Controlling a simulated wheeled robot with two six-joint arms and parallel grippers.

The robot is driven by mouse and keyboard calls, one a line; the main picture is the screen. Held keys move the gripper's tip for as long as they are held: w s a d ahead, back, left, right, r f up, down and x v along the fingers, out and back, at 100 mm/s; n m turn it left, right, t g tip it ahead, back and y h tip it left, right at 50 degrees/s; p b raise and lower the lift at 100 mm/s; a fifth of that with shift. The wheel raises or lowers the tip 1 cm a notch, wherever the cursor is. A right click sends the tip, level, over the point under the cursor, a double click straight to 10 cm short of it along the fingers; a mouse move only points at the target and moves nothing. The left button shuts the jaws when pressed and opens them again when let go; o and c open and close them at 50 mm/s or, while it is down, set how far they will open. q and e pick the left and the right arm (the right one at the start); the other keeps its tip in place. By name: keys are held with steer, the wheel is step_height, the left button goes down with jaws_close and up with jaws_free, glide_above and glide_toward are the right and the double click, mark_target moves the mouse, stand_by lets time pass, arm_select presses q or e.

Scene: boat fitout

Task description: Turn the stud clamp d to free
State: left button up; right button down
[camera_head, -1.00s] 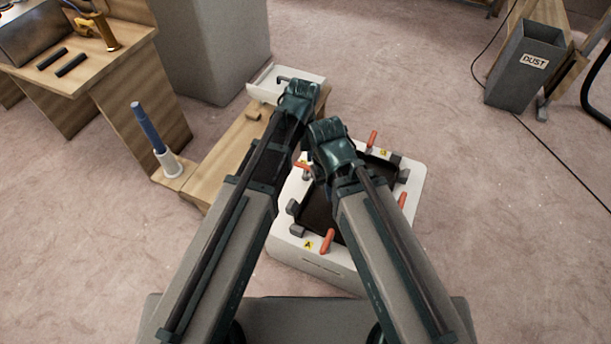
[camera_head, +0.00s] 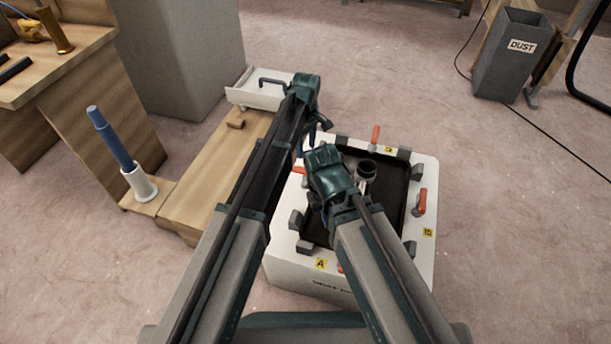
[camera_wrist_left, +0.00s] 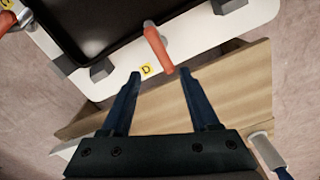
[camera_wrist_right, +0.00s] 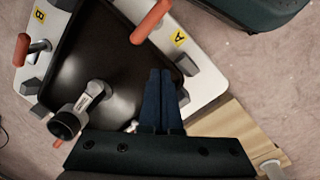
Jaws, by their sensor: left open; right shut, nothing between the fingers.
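The stud clamp d is an orange lever on a grey base beside the yellow D label in the left wrist view (camera_wrist_left: 158,50). In the head view only a bit of its orange lever (camera_head: 299,171) shows, beside my right wrist. My left gripper (camera_wrist_left: 160,74) is open; the lever's free end lies close to the gap between its fingertips, and I cannot tell whether they touch. The lever points toward the gripper. In the head view my left gripper (camera_head: 312,132) hangs over the left edge of the white case (camera_head: 430,170). My right gripper (camera_wrist_right: 160,72) is shut and empty above the dark tray.
The dark recess (camera_head: 392,215) holds a metal fitting with a black ring (camera_head: 366,168). Other orange levers stand at B (camera_head: 421,201), the top edge (camera_head: 376,136) and A (camera_wrist_right: 151,20). A wooden bench (camera_head: 215,170) adjoins the case on the left, with a blue-handled tool in a holder (camera_head: 115,145).

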arm_select(q)
steer(key=shift+f, duration=0.1)
arm_select(e)
steer(key=shift+f, duration=0.15)
arm_select(q)
step_height(320, 180, down, 14)
steer(key=b, duration=1.3)
steer(key=shift+r+b, duration=0.2)
steer(key=shift+b, duration=0.2)
arm_select(e)
step_height(320, 180, down, 14)
steer(key=shift+r, duration=0.2)
